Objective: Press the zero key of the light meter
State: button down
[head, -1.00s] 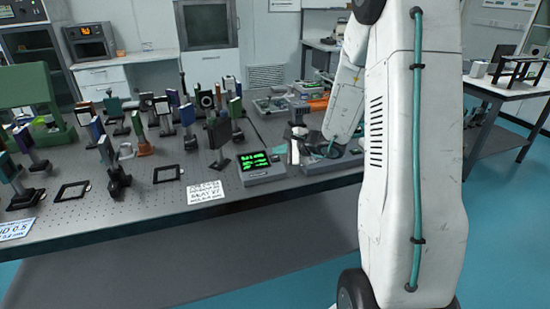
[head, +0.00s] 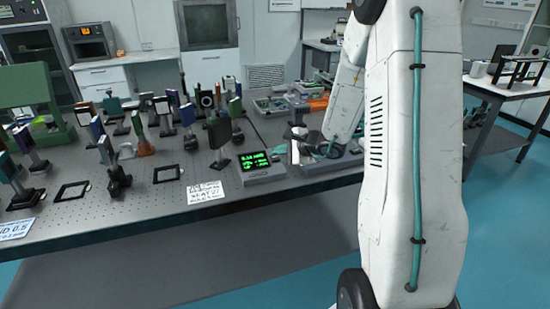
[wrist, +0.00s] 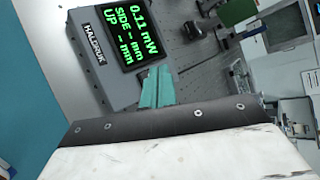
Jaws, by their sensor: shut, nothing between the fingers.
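The light meter (head: 264,176) is a grey box near the front edge of the optical table (head: 120,205), with a lit green display (head: 256,161). In the wrist view the meter (wrist: 113,88) fills the upper left, and its display (wrist: 132,32) reads 0.11 mW with SIDE and UP lines. My gripper (wrist: 158,72) shows there as two teal fingers, shut together and empty, at the display's lower right. I cannot tell whether the tips touch the meter. The zero key cannot be made out. In the head view my arm comes down just right of the meter.
A handwritten card (head: 205,192) lies left of the meter. A dark upright plate on a post (head: 219,135) stands behind the card. Several mounted optics crowd the table farther left. Flat black frames (head: 166,174) lie near the front edge.

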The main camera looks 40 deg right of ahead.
jog(key=shift+f, duration=0.1)
dwell(0.5)
jog(key=shift+w+f, duration=0.15)
jog(key=shift+f, duration=0.15)
jog(key=shift+w+d+f, duration=0.1)
jog(key=shift+f, duration=0.3)
dwell(0.5)
jog(key=shift+r, duration=0.1)
jog(key=shift+s+r, duration=0.25)
jog(key=shift+r, duration=0.45)
jog(key=r, duration=0.1)
jog(key=s+r, duration=0.1)
jog(key=r, duration=0.2)
jog(key=shift+s+a+r, duration=0.3)
jog(key=shift+r, duration=0.1)
dwell(0.8)
